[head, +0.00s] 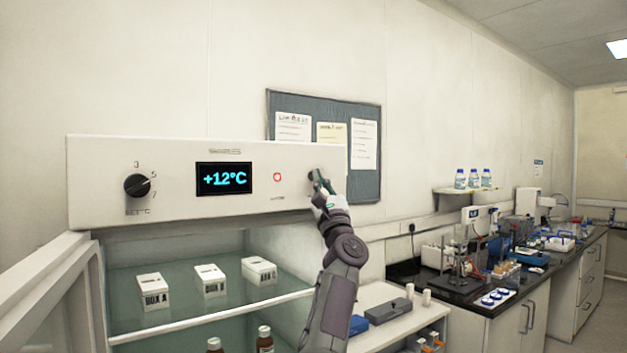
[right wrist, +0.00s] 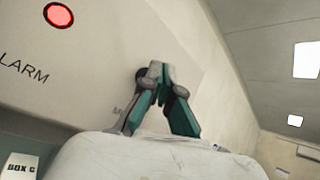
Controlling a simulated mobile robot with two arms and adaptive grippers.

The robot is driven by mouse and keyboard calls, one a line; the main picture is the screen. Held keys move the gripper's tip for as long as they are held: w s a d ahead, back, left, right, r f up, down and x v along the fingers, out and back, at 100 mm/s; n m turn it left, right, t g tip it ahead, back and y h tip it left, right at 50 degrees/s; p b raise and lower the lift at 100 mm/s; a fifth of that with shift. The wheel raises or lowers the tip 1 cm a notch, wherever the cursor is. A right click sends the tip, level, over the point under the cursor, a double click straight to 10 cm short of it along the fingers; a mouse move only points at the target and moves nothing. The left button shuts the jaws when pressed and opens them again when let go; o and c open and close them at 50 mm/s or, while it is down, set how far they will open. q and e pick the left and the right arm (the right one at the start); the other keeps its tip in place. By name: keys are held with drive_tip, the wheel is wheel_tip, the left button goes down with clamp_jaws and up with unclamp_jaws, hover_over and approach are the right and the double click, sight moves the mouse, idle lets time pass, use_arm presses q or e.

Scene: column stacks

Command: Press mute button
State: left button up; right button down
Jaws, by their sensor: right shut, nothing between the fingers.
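The white control panel (head: 95,180) of an open fridge carries a +12°C display (head: 224,179), a knob and a red ring-shaped alarm light (head: 278,177). The light is also in the right wrist view (right wrist: 59,15), lit red above the word ALARM. A dark round button (right wrist: 140,76) sits further right on the panel, its label mostly hidden, only an M showing. My right gripper (head: 318,181) is shut and empty, its tips (right wrist: 158,72) at the panel, partly covering the button. I cannot tell whether they touch it. My left gripper is not in view.
Below the panel, the fridge shelf (head: 130,320) holds white boxes (head: 210,281), with brown bottles (head: 265,339) lower down. The open door (head: 45,300) stands at left. A bench (head: 480,290) with lab equipment runs along the right; a noticeboard (head: 300,105) hangs behind.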

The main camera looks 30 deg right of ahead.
drive_tip(key=shift+w+b, duration=0.35)
drive_tip(key=shift+b, duration=0.15)
idle(0.6)
drive_tip(key=shift+s, duration=0.1)
drive_tip(key=shift+s+p, duration=0.35)
drive_tip(key=shift+p, duration=0.05)
drive_tip(key=shift+s, duration=0.3)
drive_tip(key=s+p, duration=0.2)
drive_tip(key=s, duration=0.3)
drive_tip(key=shift+d+p, duration=0.25)
drive_tip(key=shift+p, duration=0.15)
